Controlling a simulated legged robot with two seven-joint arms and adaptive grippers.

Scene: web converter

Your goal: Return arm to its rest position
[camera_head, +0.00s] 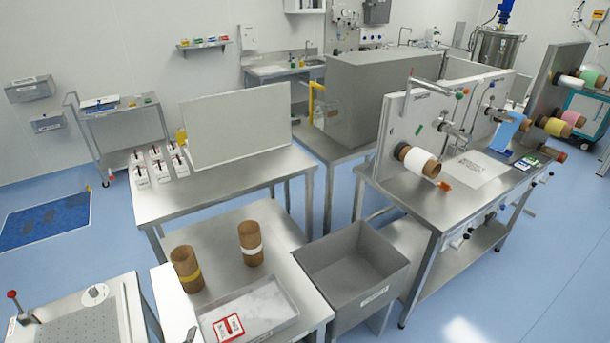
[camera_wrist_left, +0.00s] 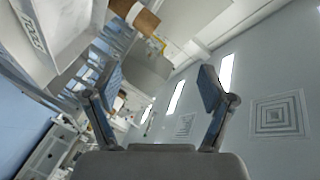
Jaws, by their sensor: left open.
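My left gripper (camera_wrist_left: 158,92) shows in the left wrist view with its two fingers spread wide apart. Nothing is held between the fingers. Behind them that view shows the room tilted, with a pale wall and bright strips. Neither gripper can be made out in the head view. My right gripper is in no view.
A steel table (camera_head: 222,255) with two brown cardboard cores (camera_head: 186,268) and a shallow tray (camera_head: 285,310) is at the lower middle. A grey bin (camera_head: 345,308) stands beside it. The web machine (camera_head: 400,120) with rolls is at the right. Blue floor (camera_head: 530,270) is free at the lower right.

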